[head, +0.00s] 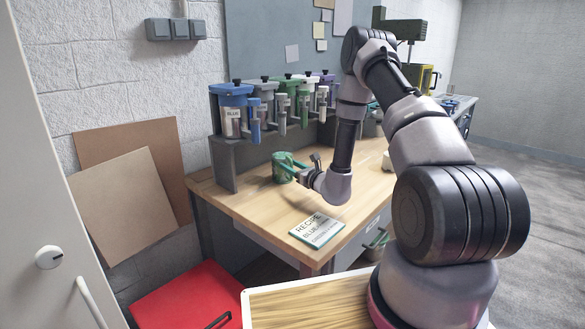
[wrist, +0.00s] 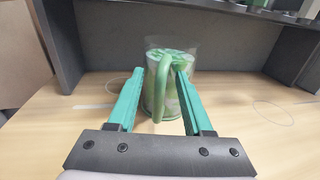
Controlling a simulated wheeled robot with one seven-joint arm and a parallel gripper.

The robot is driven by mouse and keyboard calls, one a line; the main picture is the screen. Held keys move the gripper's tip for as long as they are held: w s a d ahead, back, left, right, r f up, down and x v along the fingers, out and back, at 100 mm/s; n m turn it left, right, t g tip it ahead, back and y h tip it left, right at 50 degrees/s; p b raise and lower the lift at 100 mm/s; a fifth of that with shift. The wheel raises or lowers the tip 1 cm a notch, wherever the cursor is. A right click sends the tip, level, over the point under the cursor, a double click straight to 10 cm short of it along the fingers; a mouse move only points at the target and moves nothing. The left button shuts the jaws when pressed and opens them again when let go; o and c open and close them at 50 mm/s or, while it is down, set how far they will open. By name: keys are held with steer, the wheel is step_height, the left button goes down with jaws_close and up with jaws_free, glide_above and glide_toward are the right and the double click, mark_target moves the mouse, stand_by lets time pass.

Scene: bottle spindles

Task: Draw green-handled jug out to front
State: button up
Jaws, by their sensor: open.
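The green-handled jug (head: 282,168) stands upright on the wooden workbench below the row of dispensers. In the wrist view the jug (wrist: 184,100) is clear-walled with green showing inside, and its green handle (wrist: 162,85) faces me. My gripper (head: 293,168) reaches the jug from the right in the head view. In the wrist view my gripper (wrist: 158,80) is open, with one teal finger on each side of the handle. I cannot tell whether either finger touches the jug.
A rack (head: 223,162) holds several dispensers, including a blue one (head: 231,95), above and behind the jug. A recipe card (head: 317,230) lies near the bench's front edge. Bare bench top (head: 245,203) is free left of the card. A red box (head: 185,296) stands on the floor at left.

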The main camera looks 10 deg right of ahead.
jaws_close()
stand_by(1.3)
